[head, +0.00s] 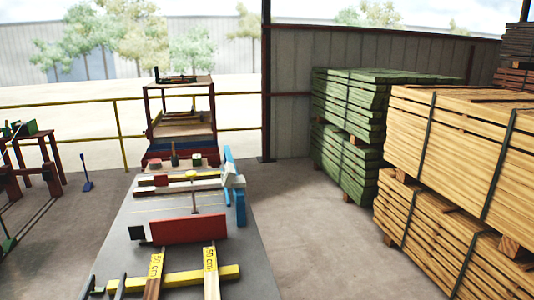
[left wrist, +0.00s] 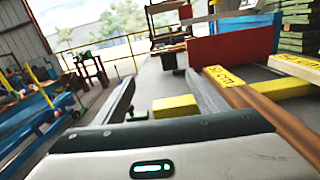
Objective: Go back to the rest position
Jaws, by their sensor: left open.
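My left gripper (head: 106,285) is low at the left of the head view, its two dark fingers apart. In the left wrist view the open fingers (left wrist: 160,80) stand wide apart, with no object clamped between them. The left end of a yellow bar (head: 190,278) lies in line with the gap between the fingers; it also shows in the left wrist view (left wrist: 174,107). I cannot tell how far it is from them. My right gripper is not in view.
Two wooden pieces with yellow "50 cm" labels (head: 211,262) cross the yellow bar. A red panel (head: 188,230) stands behind them on the grey table (head: 255,270). Green (head: 345,130) and tan lumber stacks (head: 460,140) stand right, with open floor (head: 320,240) between table and stacks.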

